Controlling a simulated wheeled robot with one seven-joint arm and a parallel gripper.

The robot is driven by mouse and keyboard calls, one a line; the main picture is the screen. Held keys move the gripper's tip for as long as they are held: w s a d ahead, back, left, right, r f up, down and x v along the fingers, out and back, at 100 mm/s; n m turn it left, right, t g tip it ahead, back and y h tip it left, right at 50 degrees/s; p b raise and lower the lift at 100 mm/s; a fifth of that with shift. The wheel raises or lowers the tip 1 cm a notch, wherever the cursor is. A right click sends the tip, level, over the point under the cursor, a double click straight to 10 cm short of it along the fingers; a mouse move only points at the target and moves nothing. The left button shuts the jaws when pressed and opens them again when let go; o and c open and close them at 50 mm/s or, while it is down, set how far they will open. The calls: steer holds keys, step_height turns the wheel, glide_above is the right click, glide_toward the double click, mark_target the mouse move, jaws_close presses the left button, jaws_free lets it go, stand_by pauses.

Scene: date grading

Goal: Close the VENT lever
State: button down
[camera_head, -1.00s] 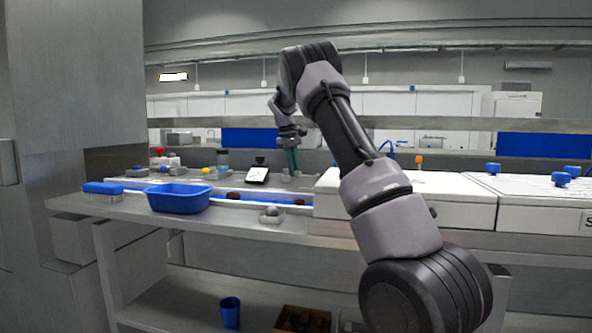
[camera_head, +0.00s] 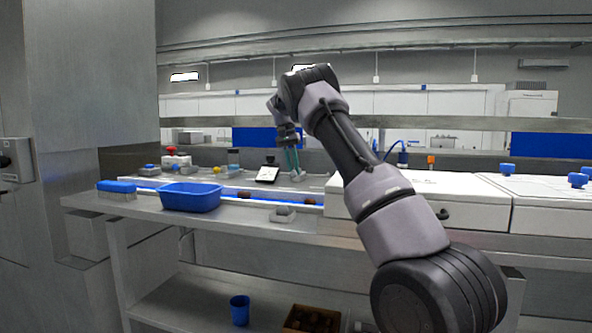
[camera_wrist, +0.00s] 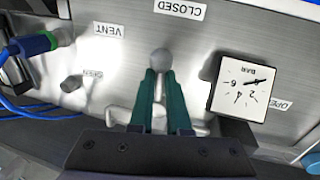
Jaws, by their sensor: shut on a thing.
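My gripper (camera_wrist: 160,75) has two green fingers, seen in the wrist view closed around a round grey lever knob (camera_wrist: 159,59). The VENT label (camera_wrist: 108,30) is up and left of the knob, and the CLOSED label (camera_wrist: 180,9) is above it. All labels appear upside down. Pale metal fittings (camera_wrist: 119,115) show beside the fingers; the rest of the lever is hidden behind them. In the head view, my gripper (camera_head: 292,160) points down at the back of the bench, right of a small tilted dark-and-white display (camera_head: 268,174).
A square pressure gauge (camera_wrist: 240,87) stands close right of my fingers. A second grey knob (camera_wrist: 71,83) and a blue-green hose fitting (camera_wrist: 33,45) lie to the left. On the bench are a blue tub (camera_head: 190,197) and white lidded boxes (camera_head: 425,198).

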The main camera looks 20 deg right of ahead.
steer(key=shift+a+f+m, duration=0.2)
steer(key=shift+a+m, duration=0.1)
steer(key=shift+m, duration=0.1)
steer(key=c, duration=0.9)
jaws_free()
steer(key=shift+r, duration=0.1)
steer(key=shift+r, duration=0.2)
steer(key=shift+w+a+r, duration=0.15)
steer(key=shift+a+r, duration=0.05)
steer(key=shift+r, duration=0.95)
steer(key=shift+w+a+r, duration=0.15)
steer(key=shift+a+r, duration=0.05)
steer(key=shift+r, duration=1)
steer(key=shift+w+a+r, duration=0.15)
steer(key=shift+a+r, duration=0.05)
steer(key=shift+r, duration=0.95)
